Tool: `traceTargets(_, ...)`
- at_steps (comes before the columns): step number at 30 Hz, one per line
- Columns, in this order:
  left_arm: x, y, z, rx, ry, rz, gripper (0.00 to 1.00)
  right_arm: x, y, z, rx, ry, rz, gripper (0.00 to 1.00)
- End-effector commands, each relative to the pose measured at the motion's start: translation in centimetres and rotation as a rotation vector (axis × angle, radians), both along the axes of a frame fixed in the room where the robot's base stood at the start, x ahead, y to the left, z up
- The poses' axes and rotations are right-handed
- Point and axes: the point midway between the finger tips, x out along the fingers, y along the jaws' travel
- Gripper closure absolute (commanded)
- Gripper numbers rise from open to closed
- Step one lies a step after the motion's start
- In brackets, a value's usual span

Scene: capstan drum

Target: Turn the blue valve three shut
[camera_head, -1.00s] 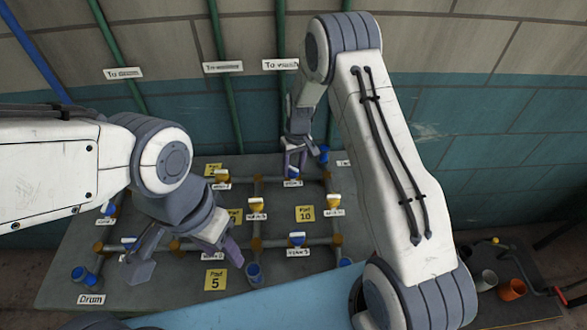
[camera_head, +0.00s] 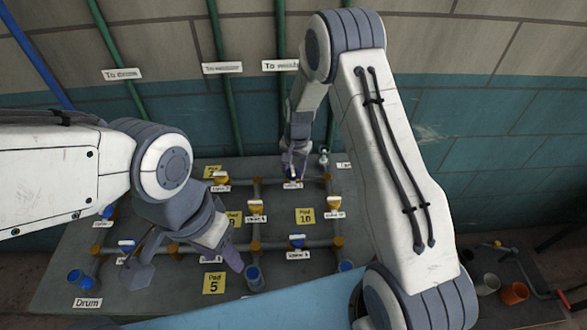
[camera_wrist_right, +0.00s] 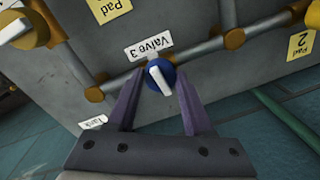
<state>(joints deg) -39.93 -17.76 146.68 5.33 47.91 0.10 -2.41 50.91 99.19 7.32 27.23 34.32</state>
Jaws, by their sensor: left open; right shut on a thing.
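The blue valve three (camera_wrist_right: 161,76) shows in the right wrist view, a round blue knob with a white bar handle lying roughly across the pipe. Its label "Valve 3" (camera_wrist_right: 149,47) is beside it. My right gripper (camera_wrist_right: 158,95) has one finger on each side of the knob and is shut on it. In the head view my right gripper (camera_head: 295,167) is over this valve at the back of the board and mostly hides it; its label (camera_head: 292,186) shows below. My left gripper (camera_head: 188,263) is open and empty over the board's front left.
The grey pipe board (camera_head: 150,298) carries several other valves, including a yellow one (camera_head: 255,206) and a blue one (camera_head: 297,242). A dark cart with an orange cup (camera_head: 514,293) stands at the right.

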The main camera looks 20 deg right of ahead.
Motion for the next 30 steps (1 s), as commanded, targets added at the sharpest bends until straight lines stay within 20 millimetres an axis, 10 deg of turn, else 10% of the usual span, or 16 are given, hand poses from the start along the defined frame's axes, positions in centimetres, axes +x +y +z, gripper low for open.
traceTargets(25,0.0,0.01,0.07,0.0,0.0,0.0,0.5,0.06,0.07,0.1,0.001,-0.002,-0.138,1.0)
traceTargets(26,0.0,0.01,0.07,0.0,0.0,0.0,0.5,0.06,0.07,0.1,0.001,-0.002,-0.139,0.41)
traceTargets(28,-0.01,0.0,0.07,0.0,0.0,0.0,0.5,0.05,0.07,0.09,0.001,-0.002,-0.137,0.19)
traceTargets(30,0.0,-0.01,0.07,0.0,0.0,0.0,0.5,0.05,0.06,0.08,0.001,-0.002,-0.137,0.19)
